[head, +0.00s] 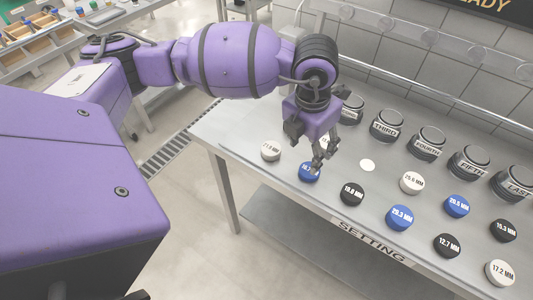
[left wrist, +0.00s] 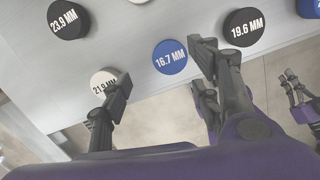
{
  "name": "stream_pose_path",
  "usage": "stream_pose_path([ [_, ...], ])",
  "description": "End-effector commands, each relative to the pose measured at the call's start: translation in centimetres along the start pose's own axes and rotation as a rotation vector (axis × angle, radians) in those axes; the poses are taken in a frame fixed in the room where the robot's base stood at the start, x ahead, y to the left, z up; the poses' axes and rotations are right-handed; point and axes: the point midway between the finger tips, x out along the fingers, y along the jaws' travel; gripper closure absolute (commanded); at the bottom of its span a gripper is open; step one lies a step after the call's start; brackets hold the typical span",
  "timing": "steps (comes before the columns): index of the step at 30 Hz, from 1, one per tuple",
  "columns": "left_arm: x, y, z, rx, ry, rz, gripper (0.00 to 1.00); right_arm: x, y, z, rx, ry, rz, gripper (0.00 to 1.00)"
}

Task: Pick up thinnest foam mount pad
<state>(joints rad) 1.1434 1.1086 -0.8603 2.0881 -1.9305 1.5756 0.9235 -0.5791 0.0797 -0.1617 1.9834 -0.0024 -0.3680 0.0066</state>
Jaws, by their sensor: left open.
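Round foam pads with printed sizes lie on the steel table. The smallest size I can read is on the black 12.7 MM pad (head: 447,245), in the front row. My left gripper (head: 322,160) is open and empty, over the blue 16.7 MM pad (head: 309,172), which it partly covers in the head view. In the left wrist view the blue pad (left wrist: 170,57) lies between and beyond the spread fingers (left wrist: 162,64). A dark gripper-like part (left wrist: 300,92) at that view's right edge seems to be my right gripper; its jaw state is unclear.
Nearby pads are white 21.9 MM (head: 270,151), black 19.6 MM (head: 352,194), blue 23.3 MM (head: 400,217), black 15.3 MM (head: 503,230) and white 17.2 MM (head: 500,273). Labelled round holders, such as FOURTH (head: 427,146), stand behind. The table's front edge bears a SETTING label (head: 368,242).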

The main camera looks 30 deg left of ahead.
Motion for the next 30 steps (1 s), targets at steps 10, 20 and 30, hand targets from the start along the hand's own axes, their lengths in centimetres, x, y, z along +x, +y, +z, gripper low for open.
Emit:
stream_pose_path([
  [10,4.6,-1.1,-0.5,0.002,0.002,-0.005,0.43,-0.2,-0.1,-0.7,0.002,0.007,-0.002,1.00],
  [20,6.4,-1.0,-0.5,0.003,0.000,-0.005,0.43,-0.3,-0.2,-0.2,0.002,-0.002,-0.004,1.00],
  [30,6.4,-1.0,-0.4,0.003,-0.001,-0.006,0.75,-0.3,-0.2,-0.2,0.000,-0.002,-0.004,1.00],
])
